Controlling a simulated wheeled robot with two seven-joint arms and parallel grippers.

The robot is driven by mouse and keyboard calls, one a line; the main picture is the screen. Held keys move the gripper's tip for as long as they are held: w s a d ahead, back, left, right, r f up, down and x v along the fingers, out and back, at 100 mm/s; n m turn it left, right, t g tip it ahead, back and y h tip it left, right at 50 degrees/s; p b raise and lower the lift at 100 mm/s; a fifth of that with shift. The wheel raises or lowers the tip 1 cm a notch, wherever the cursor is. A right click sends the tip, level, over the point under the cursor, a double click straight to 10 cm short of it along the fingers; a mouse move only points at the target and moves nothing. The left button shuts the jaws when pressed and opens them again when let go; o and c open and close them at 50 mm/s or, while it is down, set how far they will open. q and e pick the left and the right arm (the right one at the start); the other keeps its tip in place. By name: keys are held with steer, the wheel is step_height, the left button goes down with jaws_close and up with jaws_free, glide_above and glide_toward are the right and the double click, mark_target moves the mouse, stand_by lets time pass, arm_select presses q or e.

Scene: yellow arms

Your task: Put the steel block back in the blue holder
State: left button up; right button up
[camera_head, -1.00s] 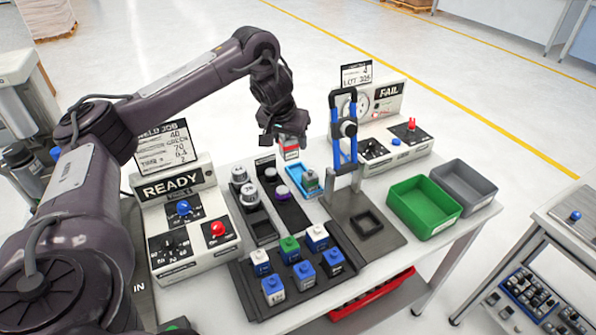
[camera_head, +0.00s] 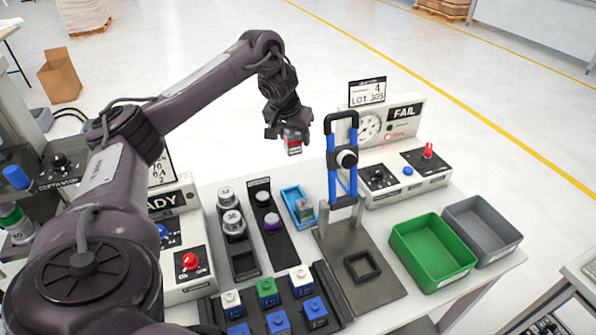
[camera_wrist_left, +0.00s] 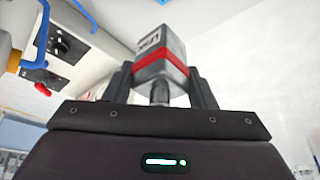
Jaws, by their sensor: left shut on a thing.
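My left gripper (camera_head: 290,142) is shut on a grey metal block with a red band and a printed label (camera_head: 294,148). The block also shows large between the fingers in the left wrist view (camera_wrist_left: 160,62). In the head view it hangs in the air beyond the table's back edge, apart from the holder. The light blue holder (camera_head: 290,193) lies on the table below it in the picture. A small greyish-green block (camera_head: 305,210) sits in the holder's near end; the far end looks empty. My right gripper is out of view.
A blue-handled toggle press (camera_head: 342,160) stands right of the holder. Dark trays with round weights (camera_head: 234,222) and a purple-based knob (camera_head: 272,222) lie left. The FAIL panel (camera_head: 405,115), green bin (camera_head: 402,240) and grey bin (camera_head: 482,230) stand right. Capped blocks (camera_head: 278,322) are in front.

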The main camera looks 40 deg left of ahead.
arm_select(q)
step_height(320, 180, down, 12)
steer(key=b, duration=0.7)
steer(key=shift+f, duration=0.5)
steer(key=shift+s+f+b, duration=0.1)
steer(key=shift+f+b, duration=0.3)
steer(key=shift+b, duration=0.1)
step_height(320, 180, down, 3)
steer(key=shift+f, duration=0.15)
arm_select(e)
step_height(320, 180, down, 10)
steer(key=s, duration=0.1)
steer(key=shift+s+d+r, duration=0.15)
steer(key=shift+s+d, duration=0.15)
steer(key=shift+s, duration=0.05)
arm_select(q)
steer(key=o, duration=1.5)
steer(key=shift+f, duration=0.1)
